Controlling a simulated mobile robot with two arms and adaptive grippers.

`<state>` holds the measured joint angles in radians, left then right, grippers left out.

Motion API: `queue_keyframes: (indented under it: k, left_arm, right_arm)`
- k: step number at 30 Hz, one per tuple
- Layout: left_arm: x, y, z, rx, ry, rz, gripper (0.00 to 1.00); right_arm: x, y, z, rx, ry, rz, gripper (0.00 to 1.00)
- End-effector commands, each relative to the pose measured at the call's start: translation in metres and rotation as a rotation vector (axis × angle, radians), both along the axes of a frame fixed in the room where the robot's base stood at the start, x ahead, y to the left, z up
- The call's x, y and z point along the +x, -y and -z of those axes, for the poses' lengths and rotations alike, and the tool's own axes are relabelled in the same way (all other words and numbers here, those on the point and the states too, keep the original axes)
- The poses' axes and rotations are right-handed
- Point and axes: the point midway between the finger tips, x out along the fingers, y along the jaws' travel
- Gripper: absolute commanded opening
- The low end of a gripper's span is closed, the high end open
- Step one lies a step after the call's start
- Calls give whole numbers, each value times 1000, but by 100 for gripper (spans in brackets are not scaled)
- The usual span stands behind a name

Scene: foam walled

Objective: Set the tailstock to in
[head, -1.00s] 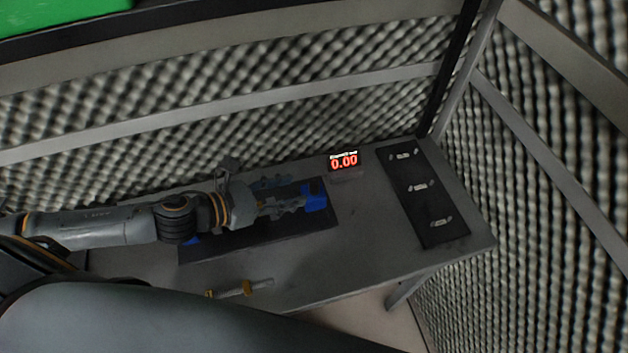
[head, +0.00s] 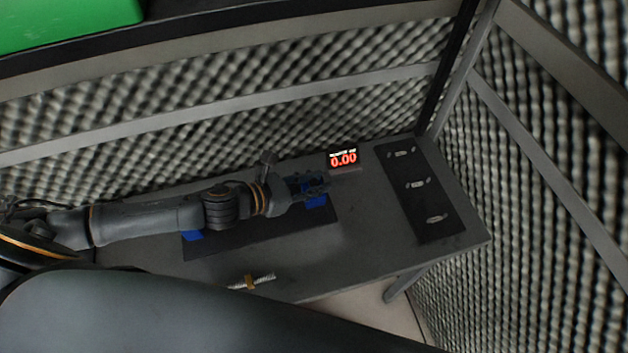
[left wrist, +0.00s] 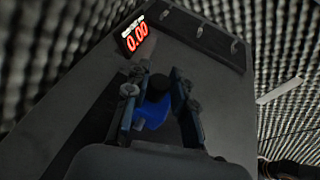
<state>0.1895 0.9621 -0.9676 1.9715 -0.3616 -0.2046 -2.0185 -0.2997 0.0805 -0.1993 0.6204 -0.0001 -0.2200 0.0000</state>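The blue tailstock (head: 316,201) is at the right end of the dark bed plate (head: 250,235), partly hidden by my left gripper. In the left wrist view, its blue body (left wrist: 152,114) and black knob (left wrist: 157,88) show between the two fingers. My left gripper (head: 318,184) is over the tailstock, pointing right. Its fingers (left wrist: 158,76) are apart, one on each side of the knob, with a gap visible; I cannot tell whether either touches. Another blue block (head: 192,235) shows at the bed's left end, partly under my arm. My right gripper is not in view.
A red display reading 0.00 (head: 343,159) stands behind the bed. A black panel with several pale handle-like parts (head: 439,228) lies at the table's right. A pale rod with an orange-brown collar (head: 251,282) lies near the front edge. Foam walls enclose the back and right.

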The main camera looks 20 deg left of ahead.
Motion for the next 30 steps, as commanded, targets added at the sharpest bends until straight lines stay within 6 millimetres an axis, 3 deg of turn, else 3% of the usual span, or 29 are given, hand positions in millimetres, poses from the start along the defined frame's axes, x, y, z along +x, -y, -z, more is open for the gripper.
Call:
queue_keyframes:
  k: [3,9,17,25,26,29,30]
  left_arm:
    - [0,0,0,0,0,0,0]
    - [-1,-1,0,0,0,0,0]
    - [-15,-23,2,3,-1,-1,0]
    - [-15,-23,0,1,1,-1,0]
    - [-15,-23,0,1,1,-1,24]
    - [-15,-23,0,1,1,-1,45]
    - [-15,-23,0,1,1,-1,45]
  right_arm:
    - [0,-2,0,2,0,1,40]
    - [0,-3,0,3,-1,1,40]
    - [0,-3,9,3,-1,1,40]
    - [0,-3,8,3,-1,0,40]
    - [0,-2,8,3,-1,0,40]
    - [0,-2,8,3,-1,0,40]
    - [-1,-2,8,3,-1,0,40]
